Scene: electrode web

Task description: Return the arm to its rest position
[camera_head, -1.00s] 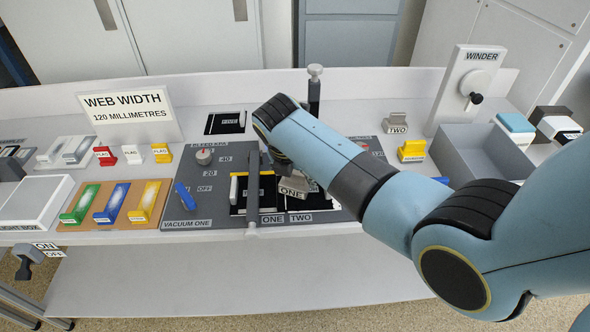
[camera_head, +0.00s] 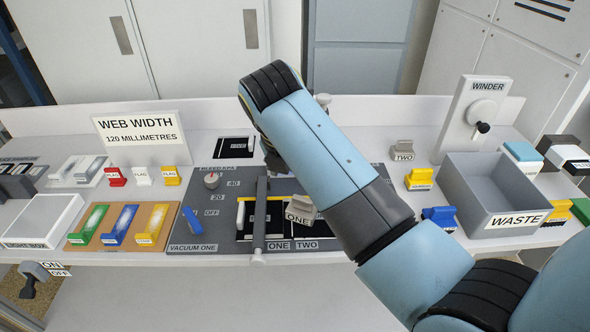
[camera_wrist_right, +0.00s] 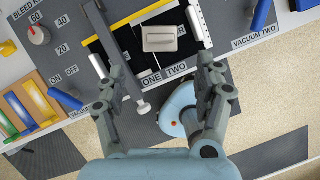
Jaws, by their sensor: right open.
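My right arm (camera_head: 325,150) comes in from the right in the head view and arches over the grey vacuum board (camera_head: 205,238). Its gripper is hidden behind the arm there. In the right wrist view my right gripper (camera_wrist_right: 162,78) is open, its two fingers apart with nothing between them. A grey block labelled ONE (camera_head: 300,209) sits on the board's dark plates; a grey block (camera_wrist_right: 162,38) shows just beyond the fingers in the wrist view. My left gripper is not in view.
A grey WASTE bin (camera_head: 463,205) and the WINDER panel (camera_head: 475,112) stand at the right. A dark bar (camera_head: 260,215) crosses the board. Coloured strips on a tan tray (camera_head: 83,239) and a WEB WIDTH sign (camera_head: 140,134) are at the left. The floor in front is clear.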

